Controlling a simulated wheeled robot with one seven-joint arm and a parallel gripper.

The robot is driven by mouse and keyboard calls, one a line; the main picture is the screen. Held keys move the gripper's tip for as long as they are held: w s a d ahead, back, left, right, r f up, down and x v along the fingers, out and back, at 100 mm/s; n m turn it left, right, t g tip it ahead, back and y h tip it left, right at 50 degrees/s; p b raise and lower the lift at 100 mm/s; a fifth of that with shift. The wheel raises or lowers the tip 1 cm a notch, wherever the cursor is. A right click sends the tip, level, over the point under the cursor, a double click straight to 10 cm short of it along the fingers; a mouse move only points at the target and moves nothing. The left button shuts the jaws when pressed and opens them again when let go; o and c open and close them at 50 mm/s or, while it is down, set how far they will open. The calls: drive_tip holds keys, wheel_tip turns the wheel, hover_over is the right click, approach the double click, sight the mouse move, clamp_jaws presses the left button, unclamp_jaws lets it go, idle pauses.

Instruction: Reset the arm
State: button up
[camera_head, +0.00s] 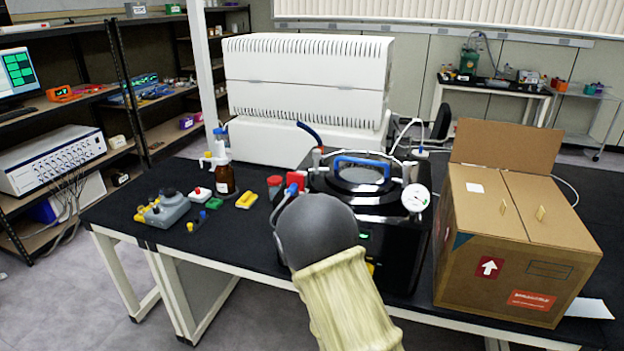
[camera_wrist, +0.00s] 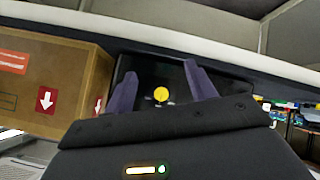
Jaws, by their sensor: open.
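My gripper (camera_wrist: 160,92) shows in the wrist view with its two dark fingers spread apart and nothing between them. The gripper itself cannot be made out there. The freeze dryer has a round lid with a blue handle (camera_head: 362,161) and a white gauge (camera_head: 416,197) on top.
A cardboard box (camera_head: 510,245) stands right of the freeze dryer on the black table (camera_head: 130,205). A brown bottle (camera_head: 226,180), a grey device (camera_head: 166,210) and small coloured parts lie to the left. A large white machine (camera_head: 308,90) stands behind. Floor is visible at lower left.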

drive_tip(key=s+d+r+g+y+p, duration=0.2)
drive_tip(key=s+r+g, duration=0.4)
drive_tip(key=s+r, duration=0.6)
wheel_tip(320, 180, up, 4)
drive_tip(key=shift+s+d+r+m+g+y+p, duration=0.2)
drive_tip(key=shift+d+m+g+y+p, duration=0.15)
drive_tip(key=shift+d+y, duration=0.55)
drive_tip(key=shift+a, duration=0.15)
drive_tip(key=shift+c, duration=0.3)
idle(0.5)
